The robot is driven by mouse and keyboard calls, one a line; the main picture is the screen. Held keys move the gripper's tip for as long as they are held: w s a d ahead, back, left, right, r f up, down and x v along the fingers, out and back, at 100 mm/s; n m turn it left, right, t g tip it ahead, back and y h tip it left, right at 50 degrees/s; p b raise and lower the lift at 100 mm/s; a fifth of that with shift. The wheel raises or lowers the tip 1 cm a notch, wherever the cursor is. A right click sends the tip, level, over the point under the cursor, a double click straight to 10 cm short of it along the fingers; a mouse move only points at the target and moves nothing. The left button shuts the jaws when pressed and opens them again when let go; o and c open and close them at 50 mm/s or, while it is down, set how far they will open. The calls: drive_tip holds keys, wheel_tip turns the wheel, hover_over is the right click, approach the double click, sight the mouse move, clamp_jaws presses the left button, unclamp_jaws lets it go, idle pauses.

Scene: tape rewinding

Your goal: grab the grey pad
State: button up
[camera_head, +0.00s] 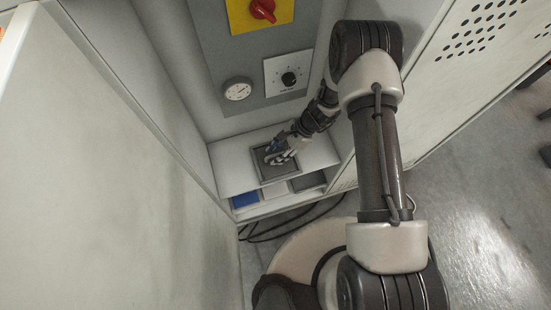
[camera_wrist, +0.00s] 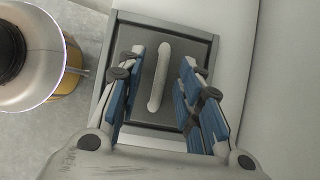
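A dark grey square pad (camera_head: 268,168) with a raised, light grey bar handle lies flat on the white ledge of the cabinet. In the wrist view the pad (camera_wrist: 180,118) sits inside a grey frame, and its handle (camera_wrist: 159,75) runs lengthwise between my fingers. My gripper (camera_head: 281,156) reaches down over the pad; it also shows in the wrist view (camera_wrist: 163,60). Its blue-lined fingers are spread on both sides of the handle, with visible gaps. The gripper is open and holds nothing. I cannot tell the exact height of the fingertips above the pad.
Below the ledge are a blue block (camera_head: 245,199), a white block (camera_head: 274,190) and a grey block (camera_head: 308,181) in slots. The back panel carries a gauge (camera_head: 237,90), a dial (camera_head: 288,78) and a red knob (camera_head: 262,9). Cabinet walls stand close on both sides.

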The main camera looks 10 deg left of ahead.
clamp_jaws()
idle(0.6)
